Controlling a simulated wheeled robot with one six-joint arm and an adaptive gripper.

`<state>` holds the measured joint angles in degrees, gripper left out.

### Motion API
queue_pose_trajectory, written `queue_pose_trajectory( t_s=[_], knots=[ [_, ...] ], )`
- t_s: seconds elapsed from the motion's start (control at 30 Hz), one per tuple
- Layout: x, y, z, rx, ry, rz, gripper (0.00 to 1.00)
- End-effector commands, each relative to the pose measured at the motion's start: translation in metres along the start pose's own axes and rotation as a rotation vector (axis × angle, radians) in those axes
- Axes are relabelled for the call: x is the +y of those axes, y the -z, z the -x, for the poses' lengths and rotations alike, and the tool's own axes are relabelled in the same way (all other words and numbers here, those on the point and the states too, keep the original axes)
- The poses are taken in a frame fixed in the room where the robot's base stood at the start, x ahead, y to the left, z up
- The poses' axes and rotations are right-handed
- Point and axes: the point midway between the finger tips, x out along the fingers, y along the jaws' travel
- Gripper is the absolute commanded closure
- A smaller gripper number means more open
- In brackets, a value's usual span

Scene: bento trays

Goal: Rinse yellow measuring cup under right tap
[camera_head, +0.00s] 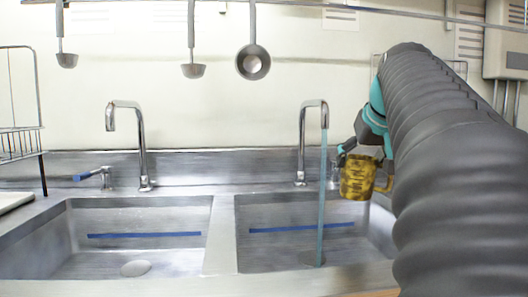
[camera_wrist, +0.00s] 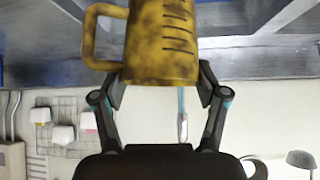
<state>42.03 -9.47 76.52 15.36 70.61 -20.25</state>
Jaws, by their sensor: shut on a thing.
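The yellow measuring cup (camera_head: 356,178) has dark markings and a handle on its right side in the head view. My gripper (camera_head: 354,154) is shut on it and holds it above the right basin. In the wrist view, the cup (camera_wrist: 160,42) sits between the two fingers of my gripper (camera_wrist: 161,84). The right tap (camera_head: 302,140) is running, and its blue water stream (camera_head: 322,210) falls into the right basin. In the head view the cup is just right of the stream, with a small gap between them. The inside of the cup is hidden.
The left tap (camera_head: 140,140) shows no water, and the left basin (camera_head: 130,250) is empty. A divider (camera_head: 221,235) separates the basins. Ladles (camera_head: 253,62) hang from a rail above. A wire rack (camera_head: 20,143) stands at the far left.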

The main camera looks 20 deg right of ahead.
Motion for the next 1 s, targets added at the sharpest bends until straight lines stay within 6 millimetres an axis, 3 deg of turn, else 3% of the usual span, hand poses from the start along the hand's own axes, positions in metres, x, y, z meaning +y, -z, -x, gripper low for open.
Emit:
queue_pose_trajectory(
  t_s=[0.27, 1.0],
  knots=[
    [-0.004, 0.006, -0.009, 0.000, 0.004, 0.004, 0.59],
    [-0.013, 0.041, -0.060, -0.001, 0.006, 0.005, 0.59]
  ],
)
